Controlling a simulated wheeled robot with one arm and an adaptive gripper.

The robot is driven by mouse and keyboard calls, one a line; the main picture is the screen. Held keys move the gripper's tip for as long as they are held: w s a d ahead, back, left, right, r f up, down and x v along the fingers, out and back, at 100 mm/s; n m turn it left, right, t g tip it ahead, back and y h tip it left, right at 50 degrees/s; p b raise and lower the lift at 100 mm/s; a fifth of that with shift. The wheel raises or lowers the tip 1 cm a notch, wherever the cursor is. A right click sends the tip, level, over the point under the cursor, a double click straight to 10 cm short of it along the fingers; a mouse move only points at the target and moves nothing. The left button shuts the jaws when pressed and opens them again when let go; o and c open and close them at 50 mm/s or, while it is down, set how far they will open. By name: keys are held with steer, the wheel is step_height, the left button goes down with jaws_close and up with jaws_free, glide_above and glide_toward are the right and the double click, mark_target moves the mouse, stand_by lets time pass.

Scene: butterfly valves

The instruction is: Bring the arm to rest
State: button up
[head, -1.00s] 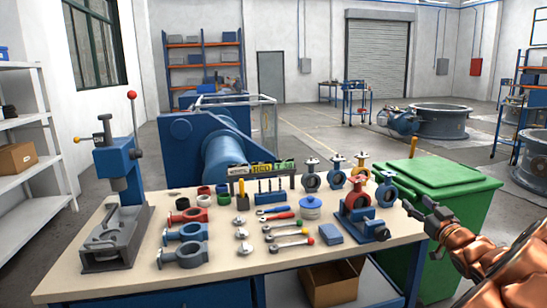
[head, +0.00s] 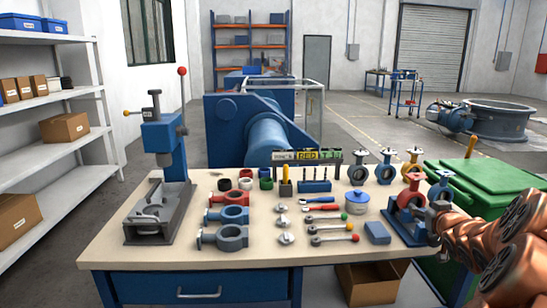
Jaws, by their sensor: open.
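My copper-coloured arm (head: 480,240) enters at the right edge of the head view. It reaches left to the table's right end. My dark gripper (head: 428,214) shows small at its end, in front of or beside the red valve on a blue stand (head: 408,205). It overlaps the stand in the picture, and I cannot tell whether they touch. The fingers are open and I see nothing held between them. Part of the gripper blends with the dark valve parts behind it.
The workbench (head: 265,258) holds valve bodies, wrenches, a blue pot (head: 356,201) and a blue press (head: 163,150). A green bin (head: 470,185) stands behind my arm at the right. Shelves (head: 60,140) line the left. An open drawer or box (head: 372,283) sits below the bench.

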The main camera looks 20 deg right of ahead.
steer(key=w+a+f+n+g+y, duration=0.15)
steer(key=a+f+g, duration=0.25)
steer(key=a, duration=0.8)
steer(key=a+f+g+y, duration=0.2)
steer(key=a+f+g, duration=0.15)
steer(key=a, duration=0.95)
steer(key=s+a+f+n+g+y, duration=0.15)
steer(key=s+a+g, duration=0.25)
steer(key=s+a, duration=0.8)
steer(key=s+a+f+n+g+y, duration=0.1)
steer(key=s+a+f+g+y, duration=0.2)
steer(key=s+a, duration=0.85)
step_height(320, 180, up, 19)
steer(key=s+a+n+p, duration=0.1)
steer(key=a+p, duration=0.2)
steer(key=p, duration=1.4)
